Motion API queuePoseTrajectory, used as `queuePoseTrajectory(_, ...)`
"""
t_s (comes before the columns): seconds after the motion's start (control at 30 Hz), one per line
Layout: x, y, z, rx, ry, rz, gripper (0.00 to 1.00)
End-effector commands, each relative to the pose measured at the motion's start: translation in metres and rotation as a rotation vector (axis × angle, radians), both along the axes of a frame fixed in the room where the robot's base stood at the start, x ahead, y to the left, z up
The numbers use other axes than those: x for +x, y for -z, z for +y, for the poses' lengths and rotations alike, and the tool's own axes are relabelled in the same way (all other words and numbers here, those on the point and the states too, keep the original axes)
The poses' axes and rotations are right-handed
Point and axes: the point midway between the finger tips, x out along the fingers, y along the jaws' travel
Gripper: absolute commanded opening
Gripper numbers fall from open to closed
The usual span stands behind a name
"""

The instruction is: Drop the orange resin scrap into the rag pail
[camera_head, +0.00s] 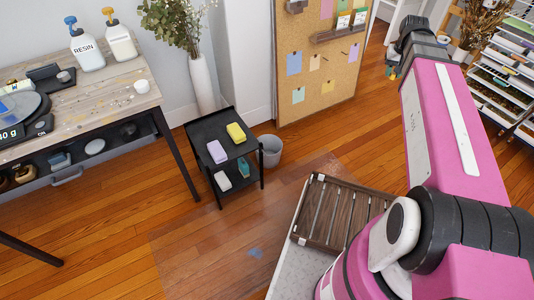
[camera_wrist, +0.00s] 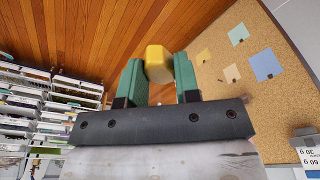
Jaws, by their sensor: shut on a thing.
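My gripper (camera_wrist: 158,78) has green fingers. It is shut on the orange resin scrap (camera_wrist: 157,60), a small yellow-orange block that sticks out past the fingertips in the wrist view. In the head view my gripper (camera_head: 392,70) is at the end of my raised pink arm, right of the corkboard, and the scrap is too small there to make out clearly. A grey pail (camera_head: 270,151), likely the rag pail, stands on the floor beside the black cart. My gripper is far from it, up and to the right. The pail's inside is mostly hidden.
The black cart (camera_head: 209,137) holds a yellow sponge (camera_head: 236,133) and a purple block (camera_head: 217,152). A workbench (camera_head: 105,92) with resin bottles stands at left. The corkboard (camera_head: 318,70) is behind the pail. A wooden slatted crate (camera_head: 338,213) lies nearer me. Open floor lies between.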

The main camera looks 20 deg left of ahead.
Motion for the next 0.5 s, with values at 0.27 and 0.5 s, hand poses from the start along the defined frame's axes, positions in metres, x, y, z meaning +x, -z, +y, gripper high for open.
queuePoseTrajectory(0.27,0.044,0.065,0.072,0.0,-0.101,0.003,0.08)
queuePoseTrajectory(0.5,0.066,0.123,0.134,0.0,-0.181,0.003,0.08)
